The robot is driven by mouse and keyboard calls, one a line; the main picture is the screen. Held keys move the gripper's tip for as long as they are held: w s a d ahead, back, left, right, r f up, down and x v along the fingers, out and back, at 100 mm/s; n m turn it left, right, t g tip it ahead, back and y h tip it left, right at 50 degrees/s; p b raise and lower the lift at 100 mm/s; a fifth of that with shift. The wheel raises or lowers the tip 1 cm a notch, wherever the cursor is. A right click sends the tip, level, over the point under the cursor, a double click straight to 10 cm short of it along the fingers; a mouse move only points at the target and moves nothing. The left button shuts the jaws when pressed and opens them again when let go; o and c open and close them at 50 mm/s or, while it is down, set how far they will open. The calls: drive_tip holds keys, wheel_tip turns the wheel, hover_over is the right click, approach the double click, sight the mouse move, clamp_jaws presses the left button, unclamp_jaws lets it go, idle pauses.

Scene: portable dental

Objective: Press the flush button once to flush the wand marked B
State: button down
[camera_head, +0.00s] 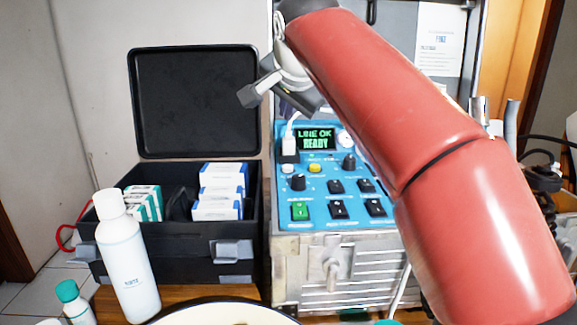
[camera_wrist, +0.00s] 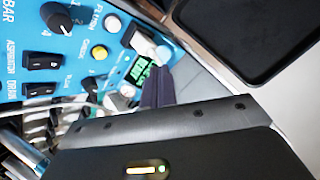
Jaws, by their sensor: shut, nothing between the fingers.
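The blue control panel (camera_head: 320,215) stands upright at centre in the head view, its display (camera_head: 314,139) reading "LINE OK READY". Below the display are a round white button (camera_head: 288,169) and a yellow button (camera_head: 315,168). In the wrist view the white button (camera_wrist: 112,23) has a label that seems to begin "FLU", and the yellow button (camera_wrist: 99,52) seems labelled "CHECK". My gripper (camera_head: 249,96) is above and left of the panel. Its dark fingers (camera_wrist: 158,86) are shut and empty, apart from both buttons. I cannot make out a wand marked B.
A white connector (camera_head: 289,144) with a cable sticks out beside the display. Knobs, black rocker switches and a green switch (camera_head: 300,211) crowd the panel. An open black case (camera_head: 235,250) with boxes is at left, and a white bottle (camera_head: 128,265) stands before it.

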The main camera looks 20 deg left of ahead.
drive_tip(key=b, duration=0.4)
hover_over(288, 173)
wheel_tip(288, 173, down, 8)
drive_tip(key=shift+s+f, duration=0.1)
drive_tip(key=shift+f, duration=0.1)
idle(1.8)
drive_tip(key=shift+f, duration=0.25)
drive_tip(key=shift+f+b, duration=0.45)
drive_tip(key=shift+f, duration=0.05)
idle(0.6)
drive_tip(key=shift+r, duration=0.1)
drive_tip(key=shift+r+p, duration=0.8)
drive_tip(key=shift+p, duration=0.1)
